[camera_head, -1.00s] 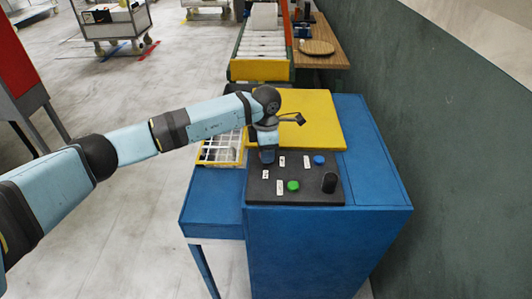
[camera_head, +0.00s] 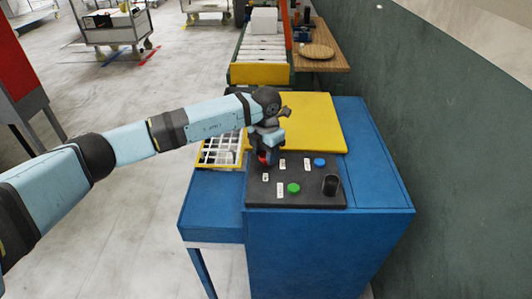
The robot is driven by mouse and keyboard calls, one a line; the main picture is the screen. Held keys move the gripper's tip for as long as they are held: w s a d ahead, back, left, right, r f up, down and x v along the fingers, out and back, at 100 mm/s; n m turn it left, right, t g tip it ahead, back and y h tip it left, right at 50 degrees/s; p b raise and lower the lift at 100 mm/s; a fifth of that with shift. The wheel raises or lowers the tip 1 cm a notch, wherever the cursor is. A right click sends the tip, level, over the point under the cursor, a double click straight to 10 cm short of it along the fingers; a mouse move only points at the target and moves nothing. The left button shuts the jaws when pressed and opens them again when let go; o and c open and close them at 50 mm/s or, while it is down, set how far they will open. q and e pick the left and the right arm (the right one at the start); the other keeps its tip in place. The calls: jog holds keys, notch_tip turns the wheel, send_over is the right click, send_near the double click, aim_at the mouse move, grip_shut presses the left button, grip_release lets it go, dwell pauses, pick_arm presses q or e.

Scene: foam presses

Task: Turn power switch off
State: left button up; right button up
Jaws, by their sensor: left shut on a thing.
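The black control panel (camera_head: 310,196) lies on top of the blue machine (camera_head: 330,250). On it are a green button (camera_head: 293,188), a blue button (camera_head: 319,162), a black upright knob (camera_head: 331,185) and several small white labels. My left gripper (camera_head: 266,161) points down at the panel's back left corner and is shut on a red part there, likely the power switch (camera_head: 264,158). The fingers hide most of that part, so its setting cannot be told. My right gripper is not in view.
A yellow plate (camera_head: 315,120) covers the machine top behind the panel. A white grid tray (camera_head: 219,153) sits at its left. A roller conveyor (camera_head: 262,45) and a wooden table (camera_head: 320,52) stand behind. A dark green wall (camera_head: 450,150) is close on the right.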

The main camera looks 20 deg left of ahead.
pick_arm(q)
jog(key=shift+r, duration=0.1)
dwell(0.3)
jog(key=o, duration=0.9)
notch_tip(320, 180, up, 14)
jog(key=shift+f+b, duration=0.1)
jog(key=shift+b, duration=0.5)
